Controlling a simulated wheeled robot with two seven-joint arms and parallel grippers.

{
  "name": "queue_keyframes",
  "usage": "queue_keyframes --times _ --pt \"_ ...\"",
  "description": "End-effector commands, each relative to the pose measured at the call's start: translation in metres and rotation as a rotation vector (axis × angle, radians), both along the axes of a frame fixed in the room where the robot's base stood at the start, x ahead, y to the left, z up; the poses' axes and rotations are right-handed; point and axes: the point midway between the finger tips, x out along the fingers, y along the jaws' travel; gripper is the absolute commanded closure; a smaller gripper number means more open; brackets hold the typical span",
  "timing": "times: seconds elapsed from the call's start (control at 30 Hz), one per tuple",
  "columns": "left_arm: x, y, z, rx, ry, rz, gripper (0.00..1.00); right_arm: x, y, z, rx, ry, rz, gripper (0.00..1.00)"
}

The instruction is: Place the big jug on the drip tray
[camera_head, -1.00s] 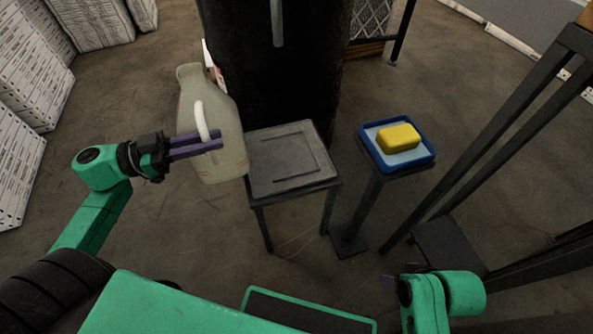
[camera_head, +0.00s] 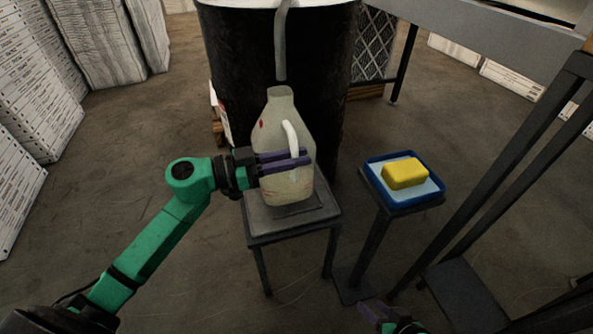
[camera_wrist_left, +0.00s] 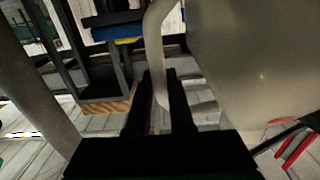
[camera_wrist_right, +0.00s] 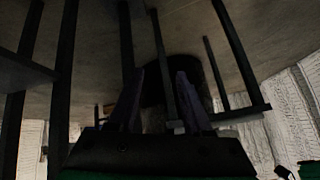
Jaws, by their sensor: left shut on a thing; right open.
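The big jug (camera_head: 278,125) is pale and translucent with a white handle, and stands upright over the drip tray (camera_head: 260,227), a square dark plate on a small table. Whether its base touches the tray I cannot tell. My left gripper (camera_head: 306,160) is shut on the jug's handle from the left. In the left wrist view the handle (camera_wrist_left: 155,50) runs between the fingers, with the jug body (camera_wrist_left: 250,60) on the right. My right gripper (camera_head: 372,312) is open and empty, low at the bottom of the head view; its fingers also show in the right wrist view (camera_wrist_right: 158,95).
A black drum (camera_head: 235,70) with a grey spout (camera_head: 280,45) hanging down stands behind the jug. A blue tray (camera_head: 437,192) with a yellow block (camera_head: 405,173) sits on a stand to the right. Dark metal posts (camera_head: 500,165) rise further right. White stacked boxes (camera_head: 40,110) line the left.

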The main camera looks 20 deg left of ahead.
Motion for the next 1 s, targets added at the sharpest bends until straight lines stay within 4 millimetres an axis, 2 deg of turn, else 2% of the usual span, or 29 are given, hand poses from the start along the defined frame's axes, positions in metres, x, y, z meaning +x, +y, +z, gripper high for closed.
queue_keyframes --times 0.03,0.33,0.63,0.67,0.7,0.73,1.0 --pt "0.003 -0.005 0.002 0.0 -0.007 -0.001 1.0 0.0 0.001 -0.002 0.005 -0.006 0.0 0.5" --pt "0.002 -0.003 -0.032 0.0 -0.005 0.001 1.0 0.004 0.034 -0.019 0.148 -0.182 -0.019 0.5" --pt "0.002 -0.003 -0.034 0.0 -0.004 -0.001 1.0 0.005 0.038 -0.016 0.178 -0.221 -0.028 0.5" --pt "0.002 -0.003 -0.035 0.0 0.0 -0.001 0.68 0.005 0.038 -0.016 0.178 -0.221 -0.028 0.5" --pt "0.002 -0.003 -0.035 0.0 0.0 -0.001 0.53 0.005 0.038 -0.016 0.178 -0.221 -0.028 0.5" --pt "0.002 -0.003 -0.035 0.001 -0.001 -0.001 0.5 0.005 0.038 -0.016 0.178 -0.221 -0.028 0.5" --pt "0.001 -0.003 -0.035 0.001 -0.001 -0.001 0.5 0.005 0.038 -0.016 0.177 -0.22 -0.028 0.5"
